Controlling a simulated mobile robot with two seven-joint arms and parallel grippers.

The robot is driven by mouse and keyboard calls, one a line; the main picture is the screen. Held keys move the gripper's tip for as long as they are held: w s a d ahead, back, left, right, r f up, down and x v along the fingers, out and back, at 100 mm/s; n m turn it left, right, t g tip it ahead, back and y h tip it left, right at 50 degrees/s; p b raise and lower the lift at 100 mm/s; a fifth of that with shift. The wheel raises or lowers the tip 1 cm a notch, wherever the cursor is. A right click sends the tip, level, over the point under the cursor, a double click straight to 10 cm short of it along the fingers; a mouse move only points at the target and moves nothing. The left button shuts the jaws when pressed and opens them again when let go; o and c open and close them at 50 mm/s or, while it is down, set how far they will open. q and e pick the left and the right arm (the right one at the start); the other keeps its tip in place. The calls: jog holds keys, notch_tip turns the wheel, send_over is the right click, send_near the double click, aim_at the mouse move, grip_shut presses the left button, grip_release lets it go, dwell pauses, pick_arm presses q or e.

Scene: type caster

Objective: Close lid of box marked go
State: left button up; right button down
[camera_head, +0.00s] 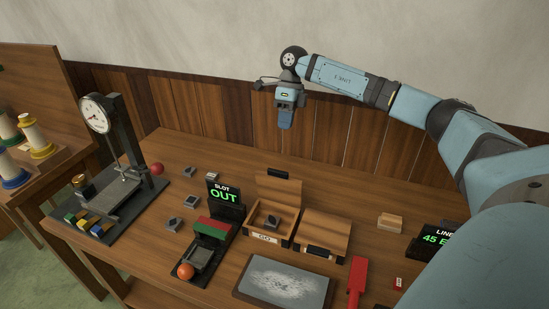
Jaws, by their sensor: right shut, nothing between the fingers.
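The wooden box labelled GO (265,238) stands near the middle of the table. Its hinged lid (278,191) is up, tilted back behind the box, with a dark handle on its top edge. A small dark metal piece lies inside the box. My right gripper (286,125) is shut and empty, pointing down. It appears high above and behind the box, in front of the wood-panelled wall, touching nothing. My left gripper is not in view.
A second wooden box (325,228) with its lid down stands right of the GO box. A grey slate (286,282), red tool (356,281) and wooden block (390,222) lie in front and right. A dial press (97,113) stands left.

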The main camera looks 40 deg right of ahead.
jog(key=p, duration=0.3)
send_near(279, 187)
jog(key=a+f, duration=0.1)
jog(key=f, duration=0.1)
jog(key=shift+w+a, duration=0.25)
dwell(0.3)
